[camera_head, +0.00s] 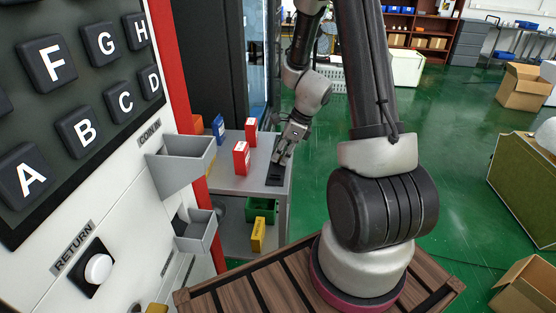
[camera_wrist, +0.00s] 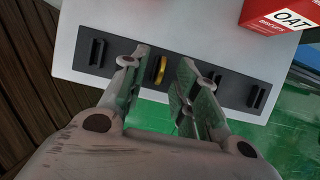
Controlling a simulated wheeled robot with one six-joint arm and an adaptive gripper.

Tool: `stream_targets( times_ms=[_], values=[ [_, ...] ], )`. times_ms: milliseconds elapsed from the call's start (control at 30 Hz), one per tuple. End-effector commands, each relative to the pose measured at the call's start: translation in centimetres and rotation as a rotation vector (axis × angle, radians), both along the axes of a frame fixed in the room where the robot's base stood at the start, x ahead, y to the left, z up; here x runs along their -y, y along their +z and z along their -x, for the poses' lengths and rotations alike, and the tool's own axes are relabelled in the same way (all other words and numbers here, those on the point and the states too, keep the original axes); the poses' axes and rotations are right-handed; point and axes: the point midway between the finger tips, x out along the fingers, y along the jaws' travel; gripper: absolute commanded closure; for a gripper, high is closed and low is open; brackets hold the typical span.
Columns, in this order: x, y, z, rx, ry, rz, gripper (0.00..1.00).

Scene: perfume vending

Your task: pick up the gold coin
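The gold coin (camera_wrist: 161,70) stands on edge in a slot of a black holder (camera_wrist: 234,93) in the wrist view. My gripper (camera_wrist: 157,77) is open, with one finger on each side of the coin and a gap between them. I cannot tell whether either finger touches the coin. In the head view, my gripper (camera_head: 281,158) hangs over the black holder (camera_head: 275,175) on a grey table (camera_head: 225,180). The coin is too small or hidden to make out there.
A vending panel with lettered buttons and a coin tray (camera_head: 180,170) is at left. The holder's other slots look empty.

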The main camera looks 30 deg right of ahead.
Motion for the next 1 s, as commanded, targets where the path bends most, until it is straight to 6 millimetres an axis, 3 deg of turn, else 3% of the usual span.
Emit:
stream_targets(
  times_ms=[167, 367, 767, 1000],
  values=[
    [0.0, 0.0, 0.0, 0.001, 0.001, 0.001, 0.7],
    [0.0, 0.0, 0.0, 0.0, 0.001, 0.0, 1.0],
    [0.0, 0.3, -0.1, 0.002, 0.002, 0.0, 1.0],
    [0.0, 4.6, -0.1, 0.008, 0.003, 0.002, 1.0]
  ],
)
